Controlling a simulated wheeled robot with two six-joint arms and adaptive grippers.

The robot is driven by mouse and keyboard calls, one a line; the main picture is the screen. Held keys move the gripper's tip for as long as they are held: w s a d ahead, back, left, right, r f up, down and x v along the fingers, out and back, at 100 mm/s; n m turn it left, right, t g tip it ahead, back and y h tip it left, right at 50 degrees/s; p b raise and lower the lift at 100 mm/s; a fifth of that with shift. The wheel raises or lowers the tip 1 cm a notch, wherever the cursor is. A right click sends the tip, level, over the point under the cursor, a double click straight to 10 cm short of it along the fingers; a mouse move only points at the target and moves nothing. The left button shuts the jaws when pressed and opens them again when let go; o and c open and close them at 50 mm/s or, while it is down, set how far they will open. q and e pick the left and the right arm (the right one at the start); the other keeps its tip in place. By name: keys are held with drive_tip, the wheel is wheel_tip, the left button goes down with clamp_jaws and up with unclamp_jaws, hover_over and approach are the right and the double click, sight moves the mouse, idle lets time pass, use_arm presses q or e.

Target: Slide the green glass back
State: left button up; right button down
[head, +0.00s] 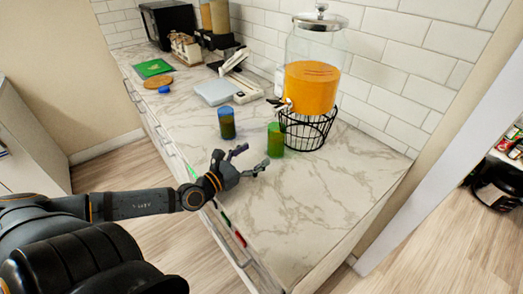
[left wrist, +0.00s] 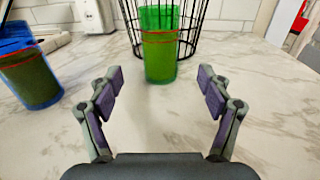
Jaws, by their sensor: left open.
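The green glass (head: 275,140) stands upright on the marble counter, close in front of the black wire stand under the drink dispenser. My left gripper (head: 252,160) is open and empty, low over the counter just short of the glass. In the left wrist view the green glass (left wrist: 160,45) stands ahead, roughly centred between the spread fingers (left wrist: 160,95) and beyond their tips. Bare counter shows between the fingers and the glass. My right gripper is not in view.
A blue glass (head: 227,123) stands left of the green one. The dispenser (head: 311,88) with orange drink sits on its wire stand (head: 308,130) right behind the green glass. The counter (head: 330,195) at the right is clear. A tiled wall bounds the back.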

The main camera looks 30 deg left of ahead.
sight(270, 145)
use_arm(q)
drive_tip(key=b+x, duration=0.2)
drive_tip(key=b, duration=0.1)
drive_tip(key=shift+w+f, duration=0.1)
drive_tip(key=shift+w, duration=0.3)
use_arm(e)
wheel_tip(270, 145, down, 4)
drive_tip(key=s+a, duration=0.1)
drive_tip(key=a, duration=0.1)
use_arm(q)
drive_tip(key=shift+w+r+y+p, duration=0.2)
drive_tip(key=shift+w+y+p, duration=0.1)
drive_tip(key=shift+w+p, duration=0.55)
drive_tip(key=shift+w+d+r+p, duration=0.3)
drive_tip(key=shift+w+r+p, duration=0.3)
drive_tip(key=shift+p, duration=0.4)
drive_tip(key=p+x, duration=0.1)
drive_tip(key=x, duration=0.1)
drive_tip(key=p+x, duration=0.1)
drive_tip(key=p, duration=0.1)
drive_tip(key=shift+w+d+f, duration=0.25)
drive_tip(key=shift+w+f, duration=0.05)
drive_tip(key=shift+f, duration=0.1)
drive_tip(key=shift+w+d+f, duration=0.2)
drive_tip(key=shift+w+f, duration=0.05)
drive_tip(key=shift+w, duration=0.2)
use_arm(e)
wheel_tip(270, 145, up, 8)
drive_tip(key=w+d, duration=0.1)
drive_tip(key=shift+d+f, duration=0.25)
